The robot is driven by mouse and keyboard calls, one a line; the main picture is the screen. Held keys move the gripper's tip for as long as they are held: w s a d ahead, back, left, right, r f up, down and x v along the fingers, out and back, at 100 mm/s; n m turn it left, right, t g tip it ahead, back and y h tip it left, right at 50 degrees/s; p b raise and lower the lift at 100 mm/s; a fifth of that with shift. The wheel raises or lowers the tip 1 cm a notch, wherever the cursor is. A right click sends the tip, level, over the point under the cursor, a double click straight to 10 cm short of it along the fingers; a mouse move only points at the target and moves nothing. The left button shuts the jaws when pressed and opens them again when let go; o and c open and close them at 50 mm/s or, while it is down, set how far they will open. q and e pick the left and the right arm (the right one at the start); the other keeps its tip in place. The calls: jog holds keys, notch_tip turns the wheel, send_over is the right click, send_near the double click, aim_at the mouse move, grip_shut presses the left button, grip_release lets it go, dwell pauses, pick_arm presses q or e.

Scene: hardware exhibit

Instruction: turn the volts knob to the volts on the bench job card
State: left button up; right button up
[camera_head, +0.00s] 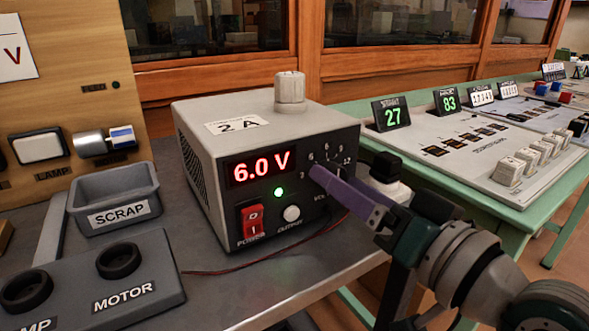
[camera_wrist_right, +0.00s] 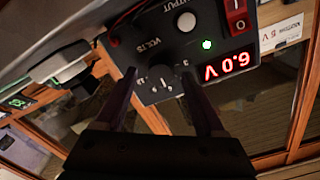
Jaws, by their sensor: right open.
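The grey power supply (camera_head: 215,130) stands on the bench, its red display (camera_head: 261,167) reading 6.0 V. My right gripper (camera_head: 320,174) is in front of its volts dial and hides the knob in the head view. In the upside-down right wrist view the volts knob (camera_wrist_right: 158,84) lies between the two open, dark fingers of my right gripper (camera_wrist_right: 158,72); contact cannot be told. A white card (camera_head: 12,50) at the upper left is cut off, showing only a red V. My left gripper is out of view.
A red-black wire (camera_head: 260,262) runs across the bench in front. A green table with a console (camera_head: 480,150) stands at the right.

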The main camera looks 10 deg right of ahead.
jog(key=shift+w+a, duration=0.2)
jog(key=shift+w, duration=0.25)
jog(key=shift+c, duration=0.3)
grip_shut()
